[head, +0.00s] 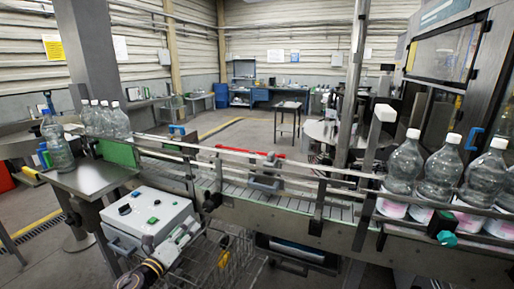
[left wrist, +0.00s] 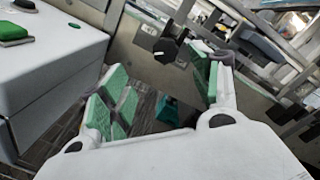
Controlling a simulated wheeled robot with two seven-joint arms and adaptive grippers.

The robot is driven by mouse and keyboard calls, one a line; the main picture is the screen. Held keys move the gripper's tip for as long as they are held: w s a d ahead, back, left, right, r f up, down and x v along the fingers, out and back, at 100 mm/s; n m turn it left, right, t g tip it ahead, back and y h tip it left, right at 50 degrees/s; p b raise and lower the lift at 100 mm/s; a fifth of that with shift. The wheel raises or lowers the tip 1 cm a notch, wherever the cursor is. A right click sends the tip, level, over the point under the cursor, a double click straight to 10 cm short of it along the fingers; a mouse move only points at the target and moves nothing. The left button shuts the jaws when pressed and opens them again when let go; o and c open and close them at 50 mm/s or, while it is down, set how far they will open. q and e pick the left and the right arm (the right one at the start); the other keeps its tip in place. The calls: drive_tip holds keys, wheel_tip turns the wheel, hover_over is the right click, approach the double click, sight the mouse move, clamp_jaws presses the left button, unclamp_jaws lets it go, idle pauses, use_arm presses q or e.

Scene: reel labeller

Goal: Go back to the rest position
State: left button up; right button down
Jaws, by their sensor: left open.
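My left gripper (head: 188,234) is low in the head view, just right of the white control box (head: 148,215) and in front of the conveyor (head: 290,195). In the left wrist view its two green-padded fingers (left wrist: 160,88) stand apart with nothing between them. The control box (left wrist: 50,70) fills the left of that view, apart from the fingers. My right gripper is in neither view.
A wire basket (head: 225,262) hangs low beside my left gripper. Labelled bottles (head: 442,172) stand on the conveyor at right. A clear bottle (head: 56,142) stands on the steel table (head: 98,178) at left. Open floor lies behind the conveyor.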

use_arm(q)
drive_tip(key=s+a+f+n+g+y, duration=0.1)
drive_tip(key=s+f+n+g+y, duration=0.35)
drive_tip(key=n, duration=0.55)
drive_tip(key=s+a+f+n+g+y, duration=0.1)
drive_tip(key=s+f+n+g+y, duration=0.15)
drive_tip(key=s+f+n, duration=0.5)
drive_tip(key=s+d+f+n+g+h, duration=0.1)
drive_tip(key=s+d+f+n+g, duration=0.3)
drive_tip(key=s, duration=0.5)
drive_tip(key=s+d+f+n+g+h, duration=0.1)
drive_tip(key=s+d+n+g+h, duration=0.15)
drive_tip(key=s+n, duration=0.5)
wheel_tip(320, 180, down, 32)
drive_tip(key=s+m+g, duration=0.1)
drive_tip(key=s+g, duration=0.1)
drive_tip(key=s, duration=0.1)
drive_tip(key=s+a+f, duration=0.2)
drive_tip(key=s+f, duration=0.8)
drive_tip(key=s, duration=0.1)
drive_tip(key=s+a+f+y, duration=0.1)
drive_tip(key=s+a+f, duration=0.2)
drive_tip(key=s+f, duration=0.7)
drive_tip(key=shift+s+f+g, duration=0.35)
drive_tip(key=shift+s+g, duration=0.1)
drive_tip(key=shift+s, duration=0.25)
